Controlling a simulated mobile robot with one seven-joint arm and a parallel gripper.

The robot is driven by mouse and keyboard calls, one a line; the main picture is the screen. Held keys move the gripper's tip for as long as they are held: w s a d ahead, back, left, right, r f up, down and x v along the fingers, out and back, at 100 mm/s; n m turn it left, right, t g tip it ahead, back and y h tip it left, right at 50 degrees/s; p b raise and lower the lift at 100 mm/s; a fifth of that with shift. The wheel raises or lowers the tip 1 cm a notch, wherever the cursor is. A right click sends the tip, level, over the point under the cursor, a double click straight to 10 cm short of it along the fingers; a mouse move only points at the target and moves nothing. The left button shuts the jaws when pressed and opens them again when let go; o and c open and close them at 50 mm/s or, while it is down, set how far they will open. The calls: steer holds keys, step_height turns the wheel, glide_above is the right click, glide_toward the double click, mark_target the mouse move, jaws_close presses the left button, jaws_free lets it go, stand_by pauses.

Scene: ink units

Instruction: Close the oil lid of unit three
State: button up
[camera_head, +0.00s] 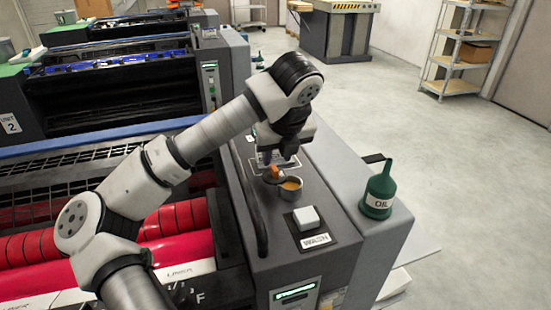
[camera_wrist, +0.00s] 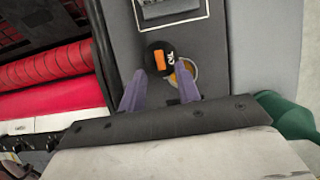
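The oil cup (camera_head: 291,190) is a small metal cup on the grey side housing of the nearest unit, with orange oil visible inside. Its round black lid (camera_wrist: 153,48) with an orange tab (camera_wrist: 159,60) stands open at the cup's left side; the tab also shows in the head view (camera_head: 272,171). The cup's rim shows in the wrist view (camera_wrist: 193,68), partly behind the right finger. My gripper (camera_wrist: 161,74) is open and empty, its purple fingers apart above the lid and cup. In the head view my gripper (camera_head: 281,158) is just above and behind the cup.
A green oil can (camera_head: 378,192) stands on the lighter ledge to the right. A white square button (camera_head: 306,217) is in front of the cup. A dark handrail (camera_head: 250,205) and red rollers (camera_head: 180,219) lie left. A unit marked 2 (camera_head: 12,122) is farther back.

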mark_target(275, 168)
steer(key=shift+p+x, duration=0.45)
steer(key=shift+x, duration=1.8)
steer(key=shift+c, duration=0.2)
jaws_close()
